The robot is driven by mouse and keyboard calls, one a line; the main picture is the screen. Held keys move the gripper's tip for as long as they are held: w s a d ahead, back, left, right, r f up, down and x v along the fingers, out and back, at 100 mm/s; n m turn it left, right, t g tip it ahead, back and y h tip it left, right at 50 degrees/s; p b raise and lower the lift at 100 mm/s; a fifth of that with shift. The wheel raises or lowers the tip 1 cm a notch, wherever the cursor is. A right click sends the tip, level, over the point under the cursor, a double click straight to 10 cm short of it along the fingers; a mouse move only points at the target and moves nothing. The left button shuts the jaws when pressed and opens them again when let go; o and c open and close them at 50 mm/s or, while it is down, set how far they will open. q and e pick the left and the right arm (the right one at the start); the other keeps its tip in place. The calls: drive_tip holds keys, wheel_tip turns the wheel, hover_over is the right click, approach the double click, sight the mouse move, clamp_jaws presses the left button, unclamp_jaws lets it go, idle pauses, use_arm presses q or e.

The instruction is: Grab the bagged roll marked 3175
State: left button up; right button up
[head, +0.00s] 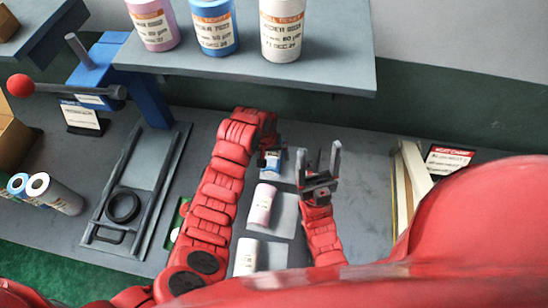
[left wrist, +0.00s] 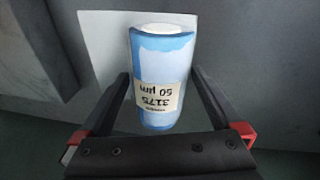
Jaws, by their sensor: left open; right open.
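The bagged roll marked 3175 (left wrist: 162,65) is light blue with a cream label reading 3175 and 50 µm, upside down in the left wrist view. It lies on a pale sheet (left wrist: 100,45) on the bench. In the head view this blue roll (head: 272,161) is partly hidden by my left gripper (head: 269,142). My left gripper is open, with its fingers (left wrist: 161,82) on either side of the roll; I cannot tell if they touch it. My right gripper (head: 321,168) is open and empty, pointing up, to the right of the rolls.
A pink roll (head: 262,204) and a white roll (head: 246,257) lie nearer on their own sheets. A shelf (head: 330,72) with several large rolls overhangs the back. A blue press with a red-knobbed lever (head: 20,86) stands left; pale boards (head: 408,185) stand right.

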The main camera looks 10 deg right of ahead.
use_arm(q)
drive_tip(key=c, duration=1.4)
drive_tip(key=shift+c, duration=0.3)
drive_tip(key=shift+r, duration=0.15)
